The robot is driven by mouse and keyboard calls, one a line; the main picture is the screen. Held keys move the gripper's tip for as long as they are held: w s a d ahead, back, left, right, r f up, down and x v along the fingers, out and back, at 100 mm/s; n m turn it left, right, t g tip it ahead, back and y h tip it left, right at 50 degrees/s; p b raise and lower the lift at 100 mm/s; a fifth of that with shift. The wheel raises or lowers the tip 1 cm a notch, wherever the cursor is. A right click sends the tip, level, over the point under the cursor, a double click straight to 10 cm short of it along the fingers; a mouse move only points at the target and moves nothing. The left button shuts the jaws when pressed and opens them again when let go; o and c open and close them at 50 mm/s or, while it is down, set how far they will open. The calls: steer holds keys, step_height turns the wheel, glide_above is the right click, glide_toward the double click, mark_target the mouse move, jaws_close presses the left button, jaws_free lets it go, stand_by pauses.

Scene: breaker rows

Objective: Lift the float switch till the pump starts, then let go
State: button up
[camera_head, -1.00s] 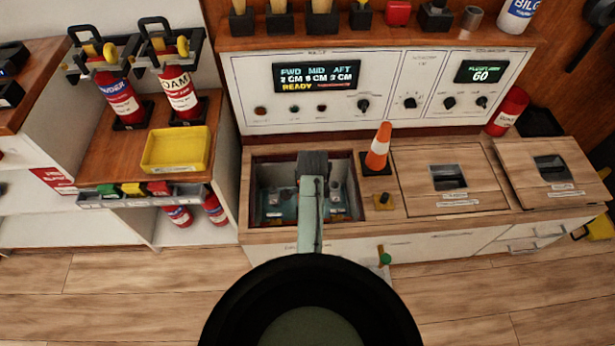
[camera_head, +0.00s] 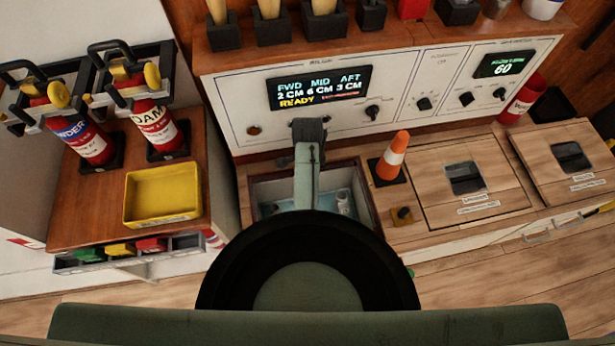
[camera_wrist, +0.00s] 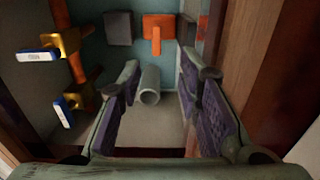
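My gripper (camera_wrist: 158,72) is open and empty in the wrist view, with its two fingers pointing down into the open well (camera_head: 262,183) in the counter. An orange T-shaped piece (camera_wrist: 158,28), which looks like the float switch, stands beyond the fingertips near the well's far wall. A grey cylinder (camera_wrist: 149,86) shows between the fingers; I cannot tell whether they touch it. In the head view my arm hides the gripper and much of the well. The console display (camera_head: 318,88) reads FWD 2, MID 6, AFT 3 CM and READY.
Brass valves with blue-and-white handles (camera_wrist: 72,103) line the well's left side. A wooden wall (camera_wrist: 224,60) is close on the right. An orange cone (camera_head: 393,158) stands right of the well, beside closed hatches (camera_head: 470,195). A yellow tray (camera_head: 162,193) is on the left.

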steer(key=f, duration=1)
steer(key=shift+s, duration=0.3)
jaws_close()
stand_by(0.4)
